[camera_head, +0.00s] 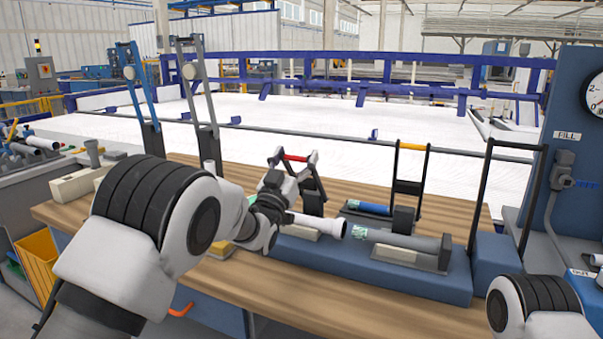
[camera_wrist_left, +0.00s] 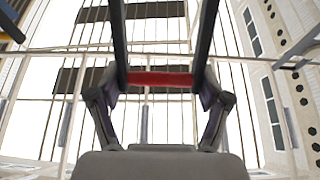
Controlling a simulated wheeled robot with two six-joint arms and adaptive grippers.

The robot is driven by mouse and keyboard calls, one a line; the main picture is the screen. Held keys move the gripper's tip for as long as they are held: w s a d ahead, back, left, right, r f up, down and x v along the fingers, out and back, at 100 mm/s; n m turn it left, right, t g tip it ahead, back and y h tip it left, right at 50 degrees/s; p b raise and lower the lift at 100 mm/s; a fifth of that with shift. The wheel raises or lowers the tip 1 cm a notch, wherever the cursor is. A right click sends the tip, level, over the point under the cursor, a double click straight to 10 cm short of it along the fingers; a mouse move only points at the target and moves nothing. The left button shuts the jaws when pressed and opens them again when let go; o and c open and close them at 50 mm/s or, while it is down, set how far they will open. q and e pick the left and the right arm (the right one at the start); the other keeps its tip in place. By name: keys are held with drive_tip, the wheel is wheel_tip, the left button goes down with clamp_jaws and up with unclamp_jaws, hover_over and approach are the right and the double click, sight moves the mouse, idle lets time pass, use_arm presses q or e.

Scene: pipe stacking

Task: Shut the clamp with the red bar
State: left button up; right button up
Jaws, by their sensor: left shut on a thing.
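The red bar (camera_head: 295,158) joins the two dark arms of a clamp (camera_head: 313,200) at the blue rack's left part. It also crosses the middle of the left wrist view (camera_wrist_left: 160,79), with the dark arms running up out of the picture. My left gripper (camera_head: 293,163) is shut on the red bar, a finger at each end of it. The bar is raised well above the rack, so the clamp stands open. A white pipe (camera_head: 320,225) lies below it, partly hidden by my left wrist. My right gripper is out of view.
A clamp with a yellow bar (camera_head: 412,147) stands upright to the right, near a blue pipe (camera_head: 370,208). A grey pipe (camera_head: 400,239) lies on the blue rack (camera_head: 375,277). A black upright frame (camera_head: 482,190) stands at the right end. The wooden table (camera_head: 330,315) is bare in front.

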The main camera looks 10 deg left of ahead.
use_arm(q)
drive_tip(key=s+f+b, duration=0.1)
drive_tip(key=t+b, duration=0.1)
drive_tip(key=b, duration=0.1)
drive_tip(key=shift+s+a+f+h, duration=0.3)
drive_tip(key=shift+s+f, duration=0.05)
drive_tip(key=shift+s, duration=0.05)
use_arm(e)
wheel_tip(320, 180, down, 4)
drive_tip(key=shift+f, duration=0.25)
use_arm(q)
drive_tip(key=o, duration=1.5)
drive_tip(key=shift+o, duration=0.2)
